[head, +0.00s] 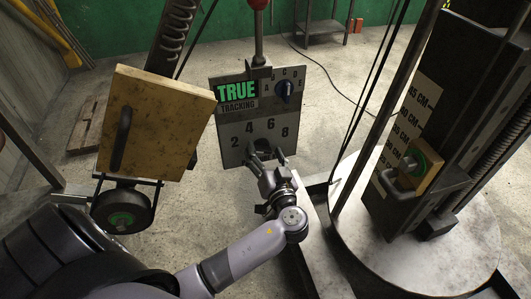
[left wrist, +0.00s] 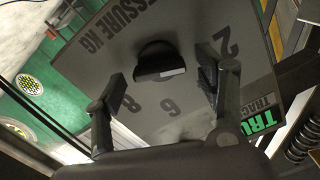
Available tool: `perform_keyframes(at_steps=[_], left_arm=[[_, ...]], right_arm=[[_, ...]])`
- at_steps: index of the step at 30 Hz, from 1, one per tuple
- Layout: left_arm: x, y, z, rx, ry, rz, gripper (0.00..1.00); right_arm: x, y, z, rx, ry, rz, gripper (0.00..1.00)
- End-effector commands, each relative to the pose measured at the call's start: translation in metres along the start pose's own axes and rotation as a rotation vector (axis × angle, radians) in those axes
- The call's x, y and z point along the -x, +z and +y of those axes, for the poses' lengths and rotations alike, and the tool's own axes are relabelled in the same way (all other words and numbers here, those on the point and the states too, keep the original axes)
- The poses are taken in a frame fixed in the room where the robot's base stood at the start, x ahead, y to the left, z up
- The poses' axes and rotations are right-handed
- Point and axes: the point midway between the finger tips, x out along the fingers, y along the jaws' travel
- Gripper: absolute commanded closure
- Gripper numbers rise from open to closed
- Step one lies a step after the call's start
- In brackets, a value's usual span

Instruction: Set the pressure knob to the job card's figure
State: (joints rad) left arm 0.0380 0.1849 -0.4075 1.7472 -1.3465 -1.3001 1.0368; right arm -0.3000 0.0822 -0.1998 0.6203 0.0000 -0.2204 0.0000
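The pressure knob (left wrist: 155,62) is a dark round knob with a pale strip on its edge, on the grey panel under the words "PRESSURE KG". Figures 2, 6 and 8 show around it in the left wrist view; in the head view the panel (head: 236,150) shows 2, 4, 6 and 8. My left gripper (head: 266,158) is in front of the panel's lower part and mostly hides the knob there. In the left wrist view its open fingers stand either side of the knob, with visible gaps. The knob's exact setting is unclear. I cannot identify a job card. My right gripper is not visible.
A wooden board with a handle (head: 155,115) stands at left. At right, a round metal table (head: 420,262) carries a column with a CM scale (head: 408,125).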

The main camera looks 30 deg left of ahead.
Motion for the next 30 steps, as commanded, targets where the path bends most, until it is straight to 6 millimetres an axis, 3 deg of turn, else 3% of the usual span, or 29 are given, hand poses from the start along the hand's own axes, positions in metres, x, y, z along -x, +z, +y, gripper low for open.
perform_keyframes(at_steps=[21,30], left_arm=[[0.0007,0.0002,0.0001,0.0,0.0,-0.001,0.83],[0.0009,0.0006,0.0005,-0.039,0.001,-0.002,0.83]], right_arm=[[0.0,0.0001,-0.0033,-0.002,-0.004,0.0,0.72],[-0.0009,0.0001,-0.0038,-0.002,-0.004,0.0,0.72]])
